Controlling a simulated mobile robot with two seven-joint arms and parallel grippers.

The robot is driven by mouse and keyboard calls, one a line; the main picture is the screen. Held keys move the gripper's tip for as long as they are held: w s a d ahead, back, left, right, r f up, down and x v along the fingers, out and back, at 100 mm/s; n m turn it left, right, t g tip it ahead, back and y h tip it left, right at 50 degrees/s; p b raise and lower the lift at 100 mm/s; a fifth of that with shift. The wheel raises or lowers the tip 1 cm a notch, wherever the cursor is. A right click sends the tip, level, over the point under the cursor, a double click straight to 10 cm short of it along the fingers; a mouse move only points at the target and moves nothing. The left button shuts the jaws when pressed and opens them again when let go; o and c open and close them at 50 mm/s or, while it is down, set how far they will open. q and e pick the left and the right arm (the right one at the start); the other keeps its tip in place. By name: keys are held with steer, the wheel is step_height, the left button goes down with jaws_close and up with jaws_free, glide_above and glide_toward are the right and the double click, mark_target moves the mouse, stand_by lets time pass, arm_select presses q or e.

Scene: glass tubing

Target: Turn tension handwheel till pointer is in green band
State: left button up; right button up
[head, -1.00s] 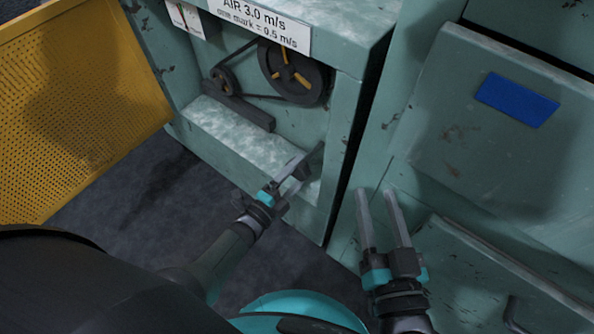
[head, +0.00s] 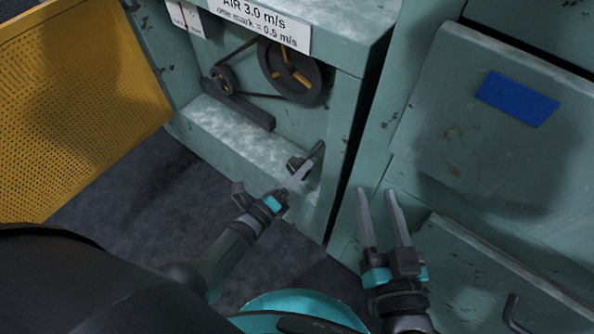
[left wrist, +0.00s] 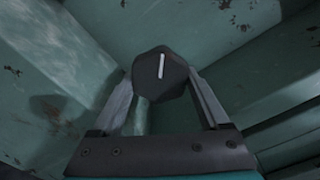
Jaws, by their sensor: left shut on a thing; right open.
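The tension handwheel (left wrist: 162,74) is a small dark knob with a white line on its face, nearly upright in the left wrist view. In the head view it is a dark shape (head: 296,163) low in the cabinet opening, partly hidden by my fingers. My left gripper (left wrist: 162,88) is shut on it, one finger on each side; it also shows in the head view (head: 297,177). My right gripper (head: 382,205) is open and empty before the right cabinet. A white gauge plate (head: 187,18) with a thin line is at the top left; its pointer and bands are too small to read.
A belt runs around two dark pulleys (head: 294,72) above the handwheel. An open yellow perforated door (head: 75,110) stands left. A sign (head: 262,20) reads "AIR 3.0 m/s". The right cabinet front (head: 480,130) is close to my right gripper.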

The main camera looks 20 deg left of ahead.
arm_select(q)
steer(key=shift+w, duration=0.1)
stand_by(0.5)
steer(key=o, duration=1.2)
steer(key=shift+o, duration=0.2)
